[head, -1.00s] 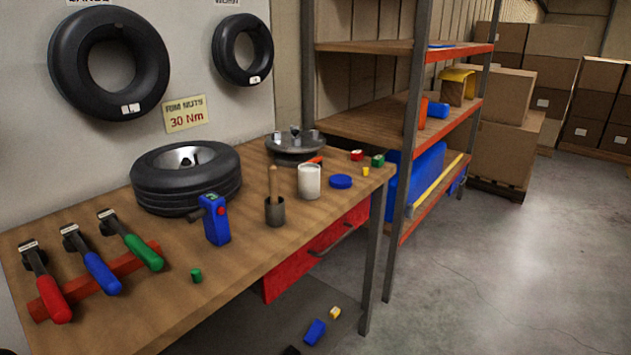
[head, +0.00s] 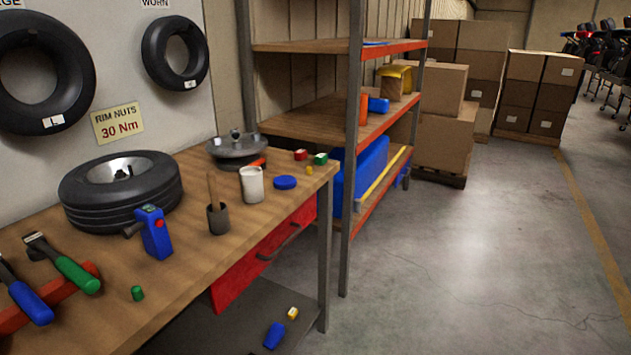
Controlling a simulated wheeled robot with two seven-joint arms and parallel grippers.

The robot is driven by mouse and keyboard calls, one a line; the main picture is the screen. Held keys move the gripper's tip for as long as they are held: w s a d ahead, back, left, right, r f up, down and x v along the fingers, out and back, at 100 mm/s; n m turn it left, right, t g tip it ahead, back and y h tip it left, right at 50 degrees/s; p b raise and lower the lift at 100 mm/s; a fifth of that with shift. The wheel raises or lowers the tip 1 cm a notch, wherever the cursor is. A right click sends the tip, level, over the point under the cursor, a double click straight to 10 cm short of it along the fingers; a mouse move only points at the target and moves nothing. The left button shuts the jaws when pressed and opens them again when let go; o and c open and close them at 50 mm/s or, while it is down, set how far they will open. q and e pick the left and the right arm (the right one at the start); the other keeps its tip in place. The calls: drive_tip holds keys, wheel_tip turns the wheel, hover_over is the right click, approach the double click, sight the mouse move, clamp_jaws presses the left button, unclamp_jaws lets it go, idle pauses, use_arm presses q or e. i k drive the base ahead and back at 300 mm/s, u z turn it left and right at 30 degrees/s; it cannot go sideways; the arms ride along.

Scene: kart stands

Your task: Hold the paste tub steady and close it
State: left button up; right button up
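A white tub (head: 252,184), which looks like the paste tub, stands upright and open near the right end of the wooden workbench (head: 155,285). A round blue lid (head: 285,182) lies flat on the bench just to the right of the tub, apart from it. A dark cup (head: 218,219) with a wooden-handled brush or stick (head: 212,189) in it stands to the left and nearer. Neither of my grippers shows in the head view.
A tyre (head: 122,192), a blue device (head: 155,232), a green-handled tool (head: 75,272) and a small green cylinder (head: 137,293) are on the bench left. A shelf rack (head: 355,120) stands beyond the bench's right end. Floor (head: 480,260) to the right is clear.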

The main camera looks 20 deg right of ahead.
sight(251, 176)
drive_tip(key=z, duration=1.9)
drive_tip(key=i, duration=2.95)
drive_tip(key=u, duration=3.7)
